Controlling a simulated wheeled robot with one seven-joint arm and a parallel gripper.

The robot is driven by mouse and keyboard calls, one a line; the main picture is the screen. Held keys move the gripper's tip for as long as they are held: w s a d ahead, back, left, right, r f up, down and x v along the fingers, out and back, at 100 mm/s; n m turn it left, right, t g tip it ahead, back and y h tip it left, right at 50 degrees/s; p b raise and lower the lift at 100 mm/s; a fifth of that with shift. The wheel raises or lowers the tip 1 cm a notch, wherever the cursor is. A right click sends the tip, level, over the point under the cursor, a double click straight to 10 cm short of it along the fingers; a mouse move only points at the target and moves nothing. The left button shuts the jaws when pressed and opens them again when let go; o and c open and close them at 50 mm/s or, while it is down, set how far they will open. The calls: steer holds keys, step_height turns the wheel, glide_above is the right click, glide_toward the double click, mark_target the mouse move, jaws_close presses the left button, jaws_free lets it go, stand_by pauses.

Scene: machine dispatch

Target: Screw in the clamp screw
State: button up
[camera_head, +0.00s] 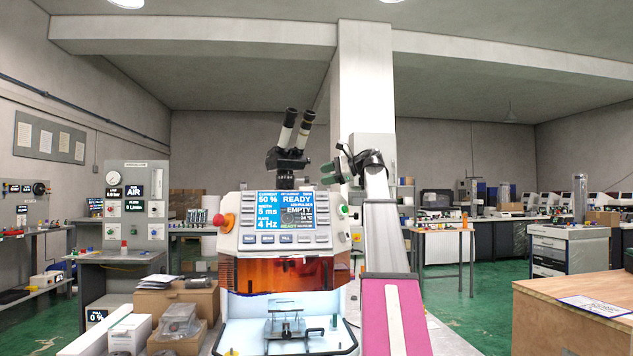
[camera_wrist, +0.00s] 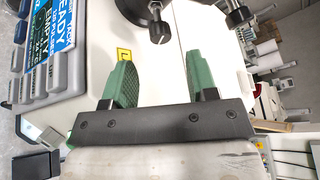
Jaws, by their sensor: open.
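My gripper (camera_head: 337,163) is at the right of the microscope head, above the white laser machine. In the wrist view my gripper (camera_wrist: 160,62) shows two green fingers, spread apart with nothing between them. A dark round knob (camera_wrist: 159,32) on a black mount is beyond the fingertips, roughly between them in the picture and apart from them. I cannot tell whether this knob is the clamp screw. A small grey fixture (camera_head: 284,327) stands inside the machine's lit chamber; no screw can be made out on it.
The machine's control panel (camera_head: 286,218) reads READY and EMPTY. An orange window (camera_head: 285,275) is above the chamber opening. The microscope eyepieces (camera_head: 296,130) rise above the machine. Cardboard boxes (camera_head: 185,298) are at the left; a wooden bench (camera_head: 570,310) is at the right.

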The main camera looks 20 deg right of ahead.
mark_target(307, 180)
steer(key=x, duration=0.7)
steer(key=c, duration=0.9)
